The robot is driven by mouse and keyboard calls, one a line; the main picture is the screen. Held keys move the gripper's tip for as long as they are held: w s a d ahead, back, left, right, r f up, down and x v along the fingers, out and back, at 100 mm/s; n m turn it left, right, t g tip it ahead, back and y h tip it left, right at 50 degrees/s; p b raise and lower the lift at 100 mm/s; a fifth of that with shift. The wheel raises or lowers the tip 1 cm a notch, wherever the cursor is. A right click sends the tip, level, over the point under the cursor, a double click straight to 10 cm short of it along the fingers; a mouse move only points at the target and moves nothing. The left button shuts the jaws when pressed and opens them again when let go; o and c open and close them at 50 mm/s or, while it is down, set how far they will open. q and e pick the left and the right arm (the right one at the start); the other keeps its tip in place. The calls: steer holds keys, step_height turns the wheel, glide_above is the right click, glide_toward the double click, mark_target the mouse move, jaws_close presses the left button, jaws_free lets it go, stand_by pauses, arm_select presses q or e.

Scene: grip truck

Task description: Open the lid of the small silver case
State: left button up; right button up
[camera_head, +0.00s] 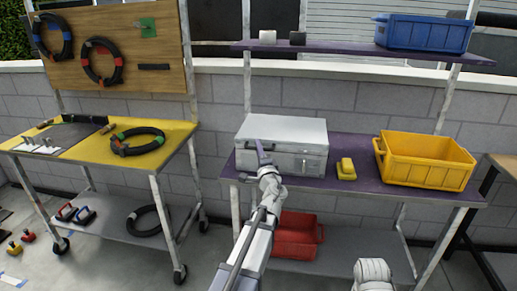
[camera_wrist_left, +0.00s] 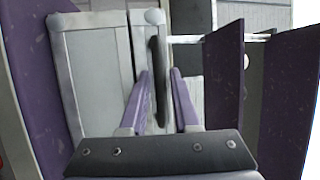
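The small silver case (camera_head: 285,131) stands on the purple shelf with its lid down. Its front, with small latches, faces me. My left gripper (camera_head: 263,152) is in front of the left part of the case's front, near the lid's edge. In the left wrist view, the pale case (camera_wrist_left: 95,75) fills the left part of the picture, turned on its side. There the purple fingers of my left gripper (camera_wrist_left: 161,85) are apart, with a dark narrow strip in the gap. I cannot tell whether they touch the case.
A small yellow object (camera_head: 346,169) and a yellow crate (camera_head: 425,176) stand right of the case on the purple shelf (camera_head: 370,186). An upper shelf (camera_head: 345,50) carries a blue bin (camera_head: 424,33). A red bin (camera_head: 297,240) is below. A yellow-topped table (camera_head: 90,155) stands left.

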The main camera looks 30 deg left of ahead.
arm_select(q)
steer(key=shift+c, duration=0.2)
jaws_close()
stand_by(1.1)
